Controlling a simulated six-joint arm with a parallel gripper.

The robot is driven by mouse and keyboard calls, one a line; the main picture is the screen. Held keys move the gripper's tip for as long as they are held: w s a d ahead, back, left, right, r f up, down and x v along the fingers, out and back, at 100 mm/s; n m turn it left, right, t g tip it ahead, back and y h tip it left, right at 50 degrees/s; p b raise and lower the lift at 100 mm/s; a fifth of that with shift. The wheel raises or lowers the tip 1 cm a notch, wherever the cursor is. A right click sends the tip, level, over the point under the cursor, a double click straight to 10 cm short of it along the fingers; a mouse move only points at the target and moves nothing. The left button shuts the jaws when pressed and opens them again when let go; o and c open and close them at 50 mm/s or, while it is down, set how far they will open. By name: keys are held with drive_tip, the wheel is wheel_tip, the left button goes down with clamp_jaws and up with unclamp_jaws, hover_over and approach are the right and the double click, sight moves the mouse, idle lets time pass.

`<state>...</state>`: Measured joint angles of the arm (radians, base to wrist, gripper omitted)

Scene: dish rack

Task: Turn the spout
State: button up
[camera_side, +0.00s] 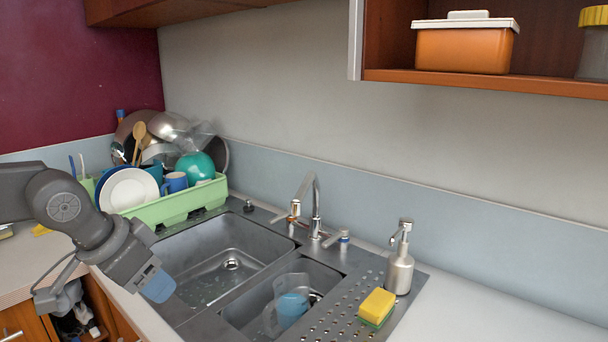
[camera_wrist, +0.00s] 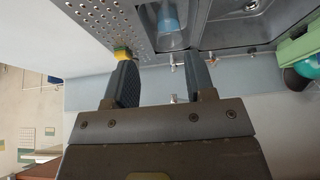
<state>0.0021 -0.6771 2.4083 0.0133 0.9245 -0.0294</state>
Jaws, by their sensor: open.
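The metal spout (camera_side: 307,188) rises from the faucet base behind the sink and curves over toward the left basin. Two handles with orange-and-blue marks, a left handle (camera_side: 295,208) and a right handle (camera_side: 342,236), flank it. My gripper (camera_side: 160,288) is over the counter's front edge at the left of the sink, well apart from the spout. In the wrist view, which is upside down, my gripper (camera_wrist: 161,68) has its two fingers spread with nothing between them. Faucet parts show small between and beyond the fingers there, and I cannot tell the spout's outline.
A green dish rack (camera_side: 180,208) full of dishes stands at the back left. A soap dispenser (camera_side: 399,262) and a yellow-green sponge (camera_side: 377,307) stand on the right drainer. A clear cup with blue (camera_side: 291,305) is in the small basin. The large basin (camera_side: 205,270) is empty.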

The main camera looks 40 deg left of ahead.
drive_tip(key=w+r+n, duration=0.1)
drive_tip(key=w+r, duration=0.6)
drive_tip(key=w, duration=0.3)
drive_tip(key=n+g+y, duration=0.1)
drive_tip(key=n+y, duration=0.1)
drive_tip(key=n, duration=0.2)
hover_over(302, 189)
drive_tip(key=s+d, duration=0.1)
drive_tip(key=s, duration=0.2)
drive_tip(key=shift+w+d+r, duration=0.1)
drive_tip(key=shift+w+r, duration=0.1)
drive_tip(key=shift+r, duration=0.05)
drive_tip(key=shift+w, duration=0.15)
drive_tip(key=shift+f, duration=0.1)
drive_tip(key=shift+x, duration=4.45)
